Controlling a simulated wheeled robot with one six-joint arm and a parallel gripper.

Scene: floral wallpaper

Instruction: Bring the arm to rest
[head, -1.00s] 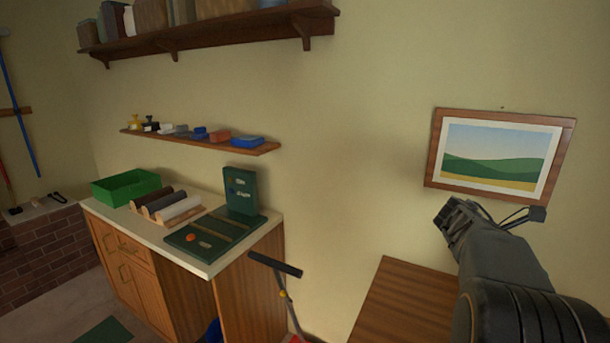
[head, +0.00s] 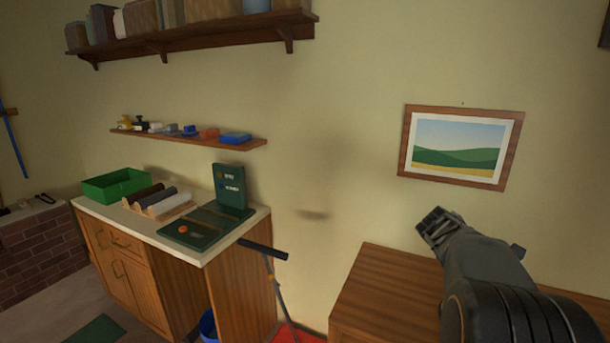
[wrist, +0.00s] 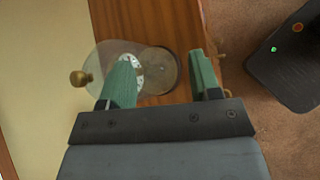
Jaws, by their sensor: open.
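My gripper (head: 434,226) is at the right of the head view, raised in front of the wall below the framed picture, with my arm running down to the lower right corner. In the wrist view my gripper (wrist: 163,62) has its two green fingers spread apart, and nothing is seen clamped between them. Beyond the fingers is a clear glass-like dome (wrist: 108,58) with a brass knob. It appears to stand on the wooden top, with a round brown base and a pale ring inside. The left finger overlaps part of it; I cannot tell the distance.
A wooden cabinet top (head: 385,290) lies below my arm. A framed picture (head: 458,147) hangs behind it. A pale counter (head: 200,255) at left bears a green bin (head: 115,186), rollers and a dark green stand (head: 229,188). A black-handled tool (head: 263,249) leans between the cabinets.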

